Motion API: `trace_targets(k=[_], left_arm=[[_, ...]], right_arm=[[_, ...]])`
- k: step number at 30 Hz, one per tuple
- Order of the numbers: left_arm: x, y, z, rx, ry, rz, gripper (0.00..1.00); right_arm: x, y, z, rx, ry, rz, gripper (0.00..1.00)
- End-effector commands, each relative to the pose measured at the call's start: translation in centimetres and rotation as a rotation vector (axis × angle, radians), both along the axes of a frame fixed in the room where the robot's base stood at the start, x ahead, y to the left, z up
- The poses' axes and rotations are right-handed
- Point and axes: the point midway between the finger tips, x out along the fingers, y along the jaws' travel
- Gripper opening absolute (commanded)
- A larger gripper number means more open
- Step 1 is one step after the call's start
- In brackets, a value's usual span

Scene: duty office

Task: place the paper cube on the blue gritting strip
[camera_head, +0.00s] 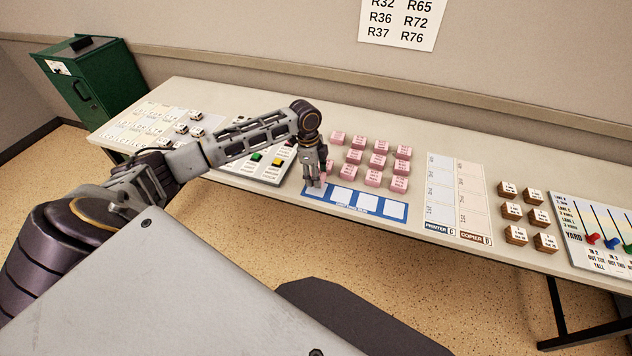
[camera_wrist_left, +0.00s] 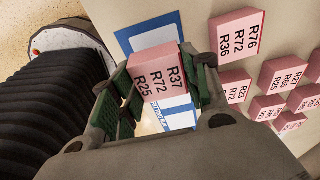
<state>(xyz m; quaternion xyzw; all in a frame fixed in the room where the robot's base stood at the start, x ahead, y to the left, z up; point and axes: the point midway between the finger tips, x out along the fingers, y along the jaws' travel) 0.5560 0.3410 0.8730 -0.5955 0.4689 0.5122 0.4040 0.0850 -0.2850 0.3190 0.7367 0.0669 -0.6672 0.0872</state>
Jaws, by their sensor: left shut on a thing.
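My left gripper (camera_head: 315,180) is shut on a pink paper cube (camera_wrist_left: 158,72) printed R37, R72 and R25. The green finger pads sit on either side of it in the left wrist view. The blue strip (camera_head: 333,202) has a row of white squares and lies along the front of the table. The held cube is over its left-end square; its blue border (camera_wrist_left: 150,26) shows around the cube in the left wrist view. I cannot tell whether the cube touches the strip. In the head view the fingers largely hide the cube. My right gripper is not in view.
Several other pink cubes (camera_head: 379,160) stand in rows just behind the strip. A panel with coloured buttons (camera_head: 256,157) is to the left.

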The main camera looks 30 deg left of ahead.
Motion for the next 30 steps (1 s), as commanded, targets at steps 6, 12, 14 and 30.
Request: trace_targets(k=[6,12,14,30], left_arm=[[0.0,0.0,-2.7,0.000,0.000,0.000,0.22],[0.0,0.0,-3.5,0.001,0.000,-0.001,0.22],[0.0,0.0,-3.5,0.001,-0.001,-0.001,0.22],[0.0,0.0,-3.8,0.000,0.000,-0.001,0.67]], right_arm=[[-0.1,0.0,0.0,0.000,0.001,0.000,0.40],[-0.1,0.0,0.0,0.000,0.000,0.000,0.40],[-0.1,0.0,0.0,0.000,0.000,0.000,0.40],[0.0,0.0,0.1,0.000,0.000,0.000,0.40]])
